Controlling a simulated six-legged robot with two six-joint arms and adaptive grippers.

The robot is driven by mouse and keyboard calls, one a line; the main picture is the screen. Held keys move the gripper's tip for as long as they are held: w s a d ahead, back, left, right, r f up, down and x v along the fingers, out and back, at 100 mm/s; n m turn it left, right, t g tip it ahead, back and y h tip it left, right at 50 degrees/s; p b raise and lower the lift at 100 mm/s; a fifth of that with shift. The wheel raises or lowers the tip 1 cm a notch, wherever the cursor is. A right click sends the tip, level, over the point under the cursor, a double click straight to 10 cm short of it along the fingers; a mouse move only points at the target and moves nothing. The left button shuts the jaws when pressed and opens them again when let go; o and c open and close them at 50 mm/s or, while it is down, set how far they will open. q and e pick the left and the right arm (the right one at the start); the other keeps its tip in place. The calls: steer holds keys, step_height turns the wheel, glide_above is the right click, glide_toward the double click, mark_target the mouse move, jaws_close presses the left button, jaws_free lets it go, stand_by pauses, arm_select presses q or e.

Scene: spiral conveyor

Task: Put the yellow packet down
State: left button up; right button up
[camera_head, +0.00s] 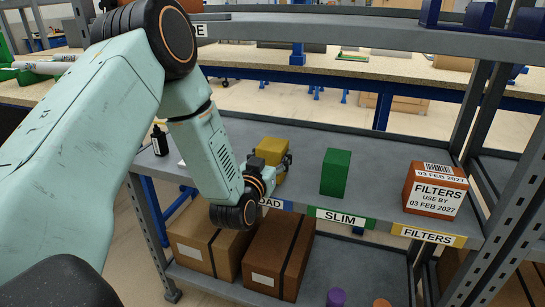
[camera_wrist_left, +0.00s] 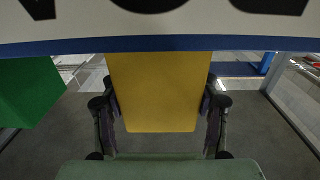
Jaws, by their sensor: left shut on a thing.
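The yellow packet (camera_head: 271,147) is over the middle grey shelf (camera_head: 385,172), behind the partly hidden label ending in "OAD" (camera_head: 273,204). My left gripper (camera_head: 278,168) is shut on it. In the left wrist view the packet (camera_wrist_left: 153,92) sits between the two fingers (camera_wrist_left: 158,108), one on each side. I cannot tell whether its underside touches the shelf. My left wrist hides part of the label and the packet's lower part in the head view. My right gripper is not in view.
A green packet (camera_head: 336,172) stands to the right behind the "SLIM" label (camera_head: 340,217). An orange "FILTERS" box (camera_head: 435,190) stands further right. A dark bottle (camera_head: 160,140) is at the left. Brown boxes (camera_head: 279,254) are on the lower shelf. An upper shelf (camera_head: 370,33) runs above.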

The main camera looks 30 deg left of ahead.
arm_select(q)
steer(key=shift+f, duration=0.15)
steer(key=o, duration=1.3)
steer(key=shift+f, duration=0.1)
steer(key=shift+o, duration=0.2)
steer(key=shift+r, duration=0.25)
steer(key=p+v, duration=0.2)
steer(key=v, duration=1)
steer(key=shift+p, duration=0.4)
